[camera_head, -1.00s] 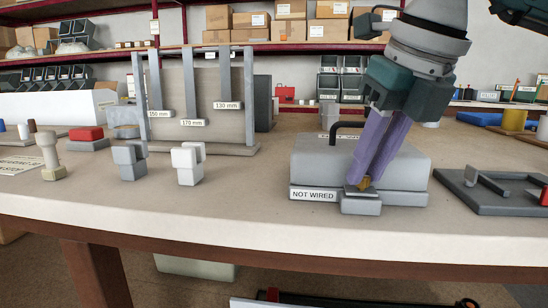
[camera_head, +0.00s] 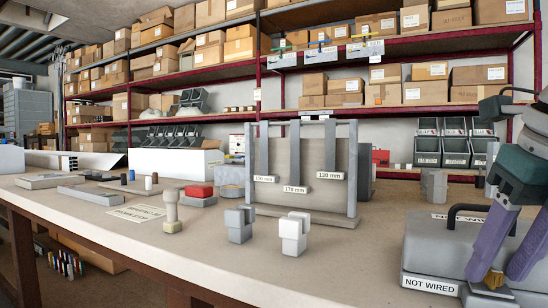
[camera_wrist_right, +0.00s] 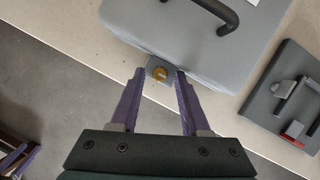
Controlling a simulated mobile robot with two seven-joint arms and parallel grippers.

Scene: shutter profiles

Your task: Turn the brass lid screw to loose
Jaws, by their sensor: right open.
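The grey lid box (camera_head: 430,255) labelled NOT WIRED stands at the right of the bench in the head view, with a black handle on top. The brass lid screw (camera_head: 493,279) sits on a small block at its front edge. My right gripper (camera_head: 494,274) is open, its purple fingers apart on both sides of the screw. The right wrist view shows the brass screw (camera_wrist_right: 160,73) between the open fingertips (camera_wrist_right: 159,74), with a gap each side.
A dark plate with a lever and a red part (camera_wrist_right: 296,100) lies right of the box. Pale clamp-like blocks (camera_head: 293,235) and a frame with hanging profiles (camera_head: 305,172) stand to the left. The bench's front edge runs just before the box.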

